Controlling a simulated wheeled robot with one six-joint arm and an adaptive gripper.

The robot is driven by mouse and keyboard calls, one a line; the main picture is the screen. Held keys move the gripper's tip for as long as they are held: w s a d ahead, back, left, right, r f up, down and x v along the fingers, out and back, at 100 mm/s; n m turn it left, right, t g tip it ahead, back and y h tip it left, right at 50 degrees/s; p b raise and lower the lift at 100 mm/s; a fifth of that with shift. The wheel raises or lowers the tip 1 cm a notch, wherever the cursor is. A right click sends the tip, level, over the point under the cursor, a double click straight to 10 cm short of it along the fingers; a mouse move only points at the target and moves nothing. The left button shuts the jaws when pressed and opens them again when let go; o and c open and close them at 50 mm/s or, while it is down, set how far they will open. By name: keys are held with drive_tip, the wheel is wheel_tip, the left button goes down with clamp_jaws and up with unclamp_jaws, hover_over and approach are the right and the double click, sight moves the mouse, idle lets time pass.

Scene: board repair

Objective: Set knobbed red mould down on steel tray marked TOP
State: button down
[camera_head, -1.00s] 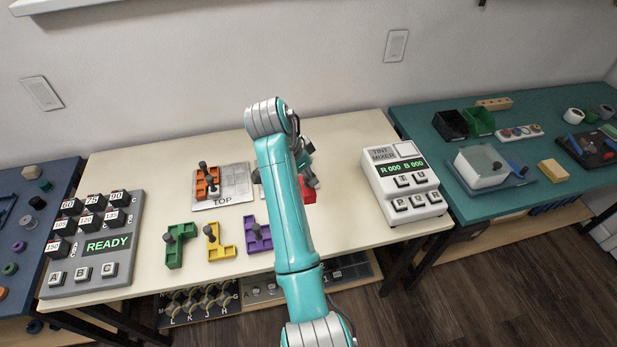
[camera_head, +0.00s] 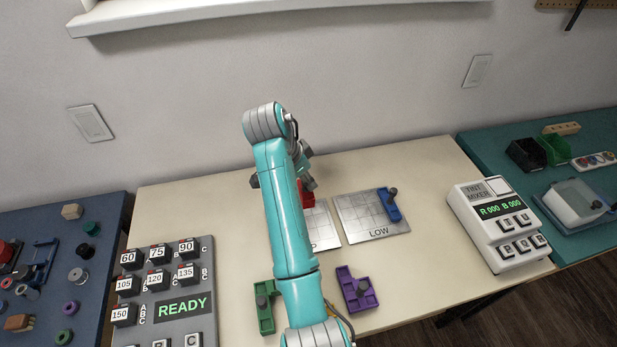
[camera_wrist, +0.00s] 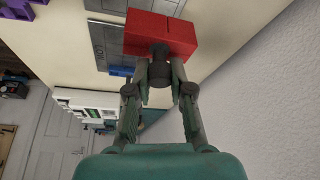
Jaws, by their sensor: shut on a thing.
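The red mould (camera_wrist: 160,32) hangs by its dark knob (camera_wrist: 159,72) between the fingertips of my gripper (camera_wrist: 159,80) in the wrist view. In the head view the red mould (camera_head: 307,194) shows only partly beside my arm, near the back of the TOP tray (camera_head: 323,229). That steel tray is mostly hidden by my arm; only its right strip and a letter P show. My gripper (camera_head: 306,180) is partly hidden there too. I cannot tell whether the mould touches the tray.
The LOW tray (camera_head: 352,224) lies just right, with a blue mould (camera_head: 390,204) on it. A purple mould (camera_head: 357,289) and a green mould (camera_head: 265,307) lie in front. The tint mixer (camera_head: 499,225) stands right, the READY panel (camera_head: 166,329) left.

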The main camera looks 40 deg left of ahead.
sight(307, 200)
drive_tip(key=shift+f, duration=4.2)
drive_tip(key=shift+f, duration=0.45)
drive_tip(key=c, duration=1)
unclamp_jaws()
drive_tip(key=shift+o, duration=0.2)
drive_tip(key=v, duration=0.7)
drive_tip(key=shift+r, duration=0.2)
drive_tip(key=shift+s, duration=0.1)
